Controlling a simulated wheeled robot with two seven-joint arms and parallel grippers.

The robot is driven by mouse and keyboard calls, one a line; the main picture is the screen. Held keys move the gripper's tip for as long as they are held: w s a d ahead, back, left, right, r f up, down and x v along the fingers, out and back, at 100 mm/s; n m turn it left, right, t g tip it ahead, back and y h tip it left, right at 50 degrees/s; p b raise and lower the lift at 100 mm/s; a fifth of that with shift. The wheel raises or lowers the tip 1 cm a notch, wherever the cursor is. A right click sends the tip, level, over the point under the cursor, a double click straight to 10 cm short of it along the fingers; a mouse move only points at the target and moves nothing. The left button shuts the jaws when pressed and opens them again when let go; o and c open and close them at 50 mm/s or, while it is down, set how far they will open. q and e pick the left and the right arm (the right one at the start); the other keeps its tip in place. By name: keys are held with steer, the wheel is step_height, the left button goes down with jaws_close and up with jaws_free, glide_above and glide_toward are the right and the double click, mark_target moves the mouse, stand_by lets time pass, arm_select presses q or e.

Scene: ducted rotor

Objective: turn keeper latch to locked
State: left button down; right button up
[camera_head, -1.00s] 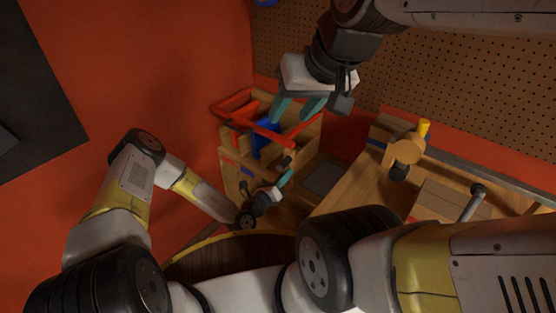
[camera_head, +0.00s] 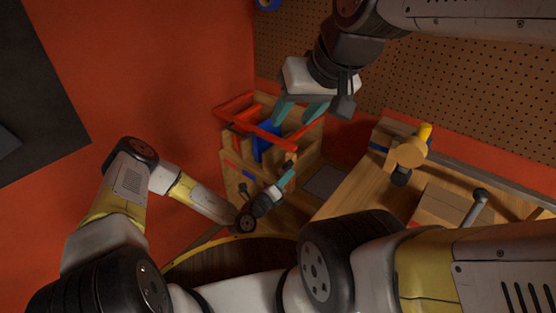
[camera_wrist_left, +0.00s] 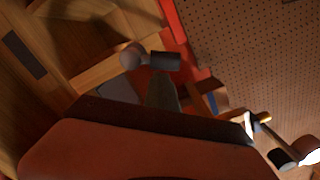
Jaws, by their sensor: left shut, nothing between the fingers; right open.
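A small dark piece with a rounded end, which may be the keeper latch (camera_head: 290,158), sits at the front of the wooden box frame (camera_head: 235,180). A dark cylinder with a grey round end, perhaps the same latch, shows in the left wrist view (camera_wrist_left: 165,61). I cannot tell its locked or unlocked position. My left gripper (camera_head: 289,177) is shut and empty, its fingertips just below this piece; I cannot tell whether they touch. Its teal-grey fingers also show in the left wrist view (camera_wrist_left: 162,92). My right gripper (camera_head: 301,107) is open and empty above the box.
A red frame (camera_head: 238,106) and a blue part (camera_head: 265,140) top the wooden box. To the right, a wooden bench (camera_head: 345,192) holds a mallet-like wooden piece (camera_head: 408,153) and a brown box (camera_head: 443,206). A pegboard (camera_head: 470,90) stands behind.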

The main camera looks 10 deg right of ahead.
arm_select(q)
steer(key=shift+w+a+r+n, duration=0.1)
steer(key=shift+w+r+n, duration=0.15)
steer(key=shift+n, duration=0.45)
stand_by(1.1)
steer(key=shift+s, duration=0.1)
